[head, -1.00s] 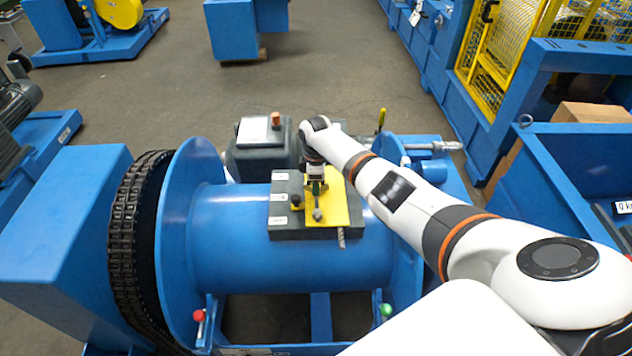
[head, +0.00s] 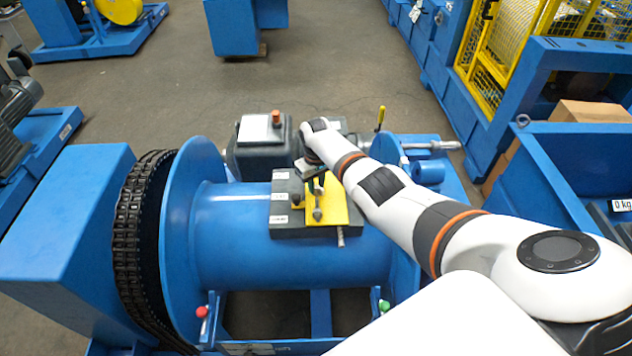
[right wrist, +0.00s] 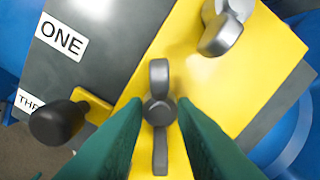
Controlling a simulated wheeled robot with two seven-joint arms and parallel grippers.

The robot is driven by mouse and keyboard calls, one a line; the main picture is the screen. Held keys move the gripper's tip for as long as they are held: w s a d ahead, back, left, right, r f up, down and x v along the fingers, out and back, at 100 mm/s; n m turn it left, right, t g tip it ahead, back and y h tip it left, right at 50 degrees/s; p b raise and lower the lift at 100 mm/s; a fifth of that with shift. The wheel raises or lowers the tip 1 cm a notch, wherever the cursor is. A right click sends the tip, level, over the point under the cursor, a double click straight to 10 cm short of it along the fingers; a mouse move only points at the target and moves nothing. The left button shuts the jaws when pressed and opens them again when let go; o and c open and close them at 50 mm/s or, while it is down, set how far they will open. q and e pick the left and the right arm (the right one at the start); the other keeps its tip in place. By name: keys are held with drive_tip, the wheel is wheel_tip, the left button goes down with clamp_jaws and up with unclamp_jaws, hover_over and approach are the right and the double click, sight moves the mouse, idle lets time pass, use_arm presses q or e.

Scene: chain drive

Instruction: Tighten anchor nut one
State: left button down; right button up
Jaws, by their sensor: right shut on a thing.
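A yellow plate (head: 343,208) lies on a dark block (head: 280,232) on top of the blue drum. In the right wrist view, a grey wing nut (right wrist: 159,82) stands on the yellow plate (right wrist: 185,60), between the green fingers of my right gripper (right wrist: 158,118). The gripper is shut on this wing nut, whose wings run up and down in that view. A second wing nut (right wrist: 222,30) sits on the plate at upper right. A label reading ONE (right wrist: 62,36) is on the dark block at upper left. In the head view, my wrist hides most of the fingers. My left gripper is out of view.
A dark round knob (right wrist: 56,122) stands beside the plate. The blue drum (head: 235,225) has a chain (head: 135,225) at its left. A grey motor-like housing (head: 258,150) stands behind it. A blue bin (head: 560,185) is at right.

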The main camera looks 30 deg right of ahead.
drive_tip(key=m, duration=0.6)
drive_tip(key=shift+w+r+p, duration=0.2)
drive_tip(key=shift+r+p, duration=0.05)
drive_tip(key=shift+p, duration=0.15)
drive_tip(key=m, duration=0.6)
drive_tip(key=shift+m, duration=0.4)
drive_tip(key=m, duration=0.6)
drive_tip(key=shift+d+p, duration=0.1)
drive_tip(key=shift+p, duration=0.2)
drive_tip(key=m, duration=0.5)
drive_tip(key=shift+m, duration=0.5)
drive_tip(key=o, duration=0.6)
drive_tip(key=shift+o, duration=0.2)
drive_tip(key=shift+s+f, duration=0.1)
